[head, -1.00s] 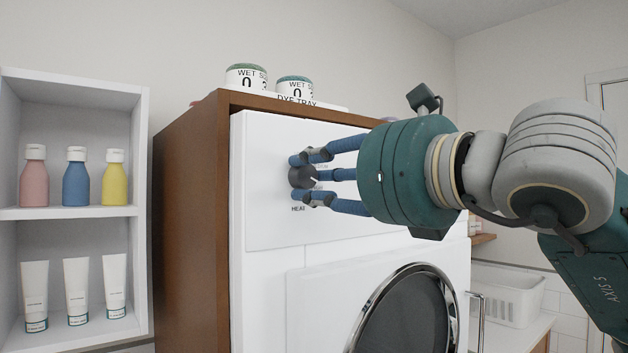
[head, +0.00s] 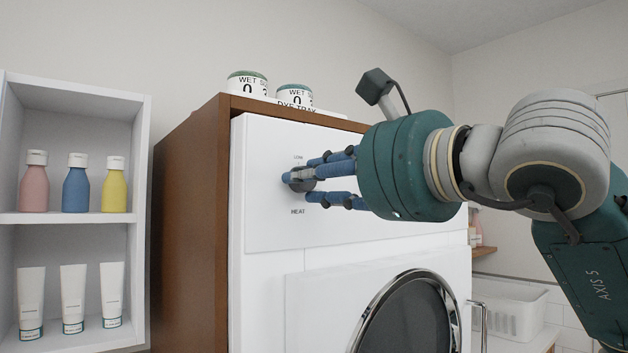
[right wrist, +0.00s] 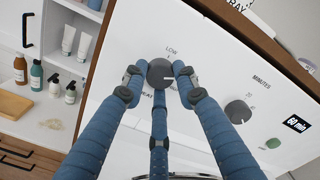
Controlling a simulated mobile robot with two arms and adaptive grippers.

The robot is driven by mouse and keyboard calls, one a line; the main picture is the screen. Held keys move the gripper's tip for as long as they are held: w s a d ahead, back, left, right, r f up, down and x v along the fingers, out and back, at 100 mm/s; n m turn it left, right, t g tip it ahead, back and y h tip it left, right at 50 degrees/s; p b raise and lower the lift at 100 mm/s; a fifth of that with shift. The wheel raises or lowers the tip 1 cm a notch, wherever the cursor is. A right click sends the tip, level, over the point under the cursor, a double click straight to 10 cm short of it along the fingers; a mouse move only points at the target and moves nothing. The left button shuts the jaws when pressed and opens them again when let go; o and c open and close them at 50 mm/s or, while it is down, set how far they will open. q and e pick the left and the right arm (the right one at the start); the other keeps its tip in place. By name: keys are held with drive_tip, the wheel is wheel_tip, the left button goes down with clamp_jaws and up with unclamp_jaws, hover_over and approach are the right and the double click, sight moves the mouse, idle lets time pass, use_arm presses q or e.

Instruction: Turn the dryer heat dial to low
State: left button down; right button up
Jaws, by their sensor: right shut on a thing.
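The round dark grey heat dial (head: 298,185) is on the white front panel of the dryer (head: 262,215), with LOW printed above it and HEAT below. It also shows in the right wrist view (right wrist: 159,70), between the fingertips. My right gripper (head: 306,179) reaches in from the right. Its blue fingers are shut on the dial, two at its sides and one below in the right wrist view. The fingers partly cover the dial, and I cannot clearly tell where its pointer stands. My left gripper is not in view.
The round dryer door (head: 412,315) is below. Dye pots (head: 247,84) stand on top. A white shelf (head: 75,218) with bottles and tubes stands left.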

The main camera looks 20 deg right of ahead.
drive_tip(key=n+p, duration=0.2)
drive_tip(key=n, duration=1)
drive_tip(key=shift+n, duration=0.3)
drive_tip(key=shift+d+r, duration=0.1)
idle(0.3)
drive_tip(key=o, duration=1.1)
drive_tip(key=shift+o, duration=0.2)
drive_tip(key=v, duration=1.2)
